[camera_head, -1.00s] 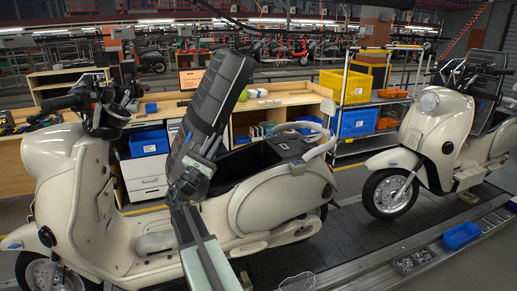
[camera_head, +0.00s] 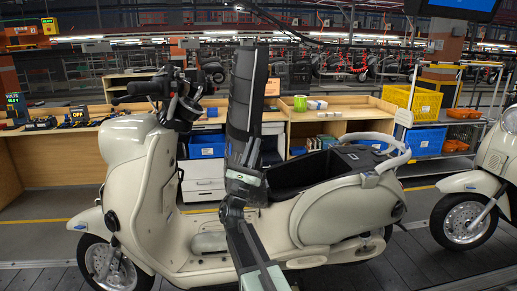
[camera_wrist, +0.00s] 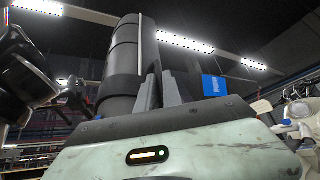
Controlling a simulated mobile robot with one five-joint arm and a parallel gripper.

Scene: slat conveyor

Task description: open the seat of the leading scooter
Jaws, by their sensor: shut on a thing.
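The leading cream scooter (camera_head: 150,170) stands in the middle of the head view, facing left. Its black seat (camera_head: 246,90) is swung up and stands nearly upright above the front of the open compartment (camera_head: 300,172). My gripper (camera_head: 250,153) is shut on the seat near its lower part. In the wrist view the seat (camera_wrist: 122,60) rises just beyond my gripper's fingers (camera_wrist: 160,93). My arm hides the seat's lower end and the hinge.
A second cream scooter (camera_head: 465,215) stands behind at the right edge. A wooden workbench (camera_head: 50,155) with blue bins (camera_head: 207,145) runs behind the leading scooter. The yellow crate (camera_head: 414,98) stands on a rack at the right. The slat conveyor (camera_head: 430,255) runs underneath.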

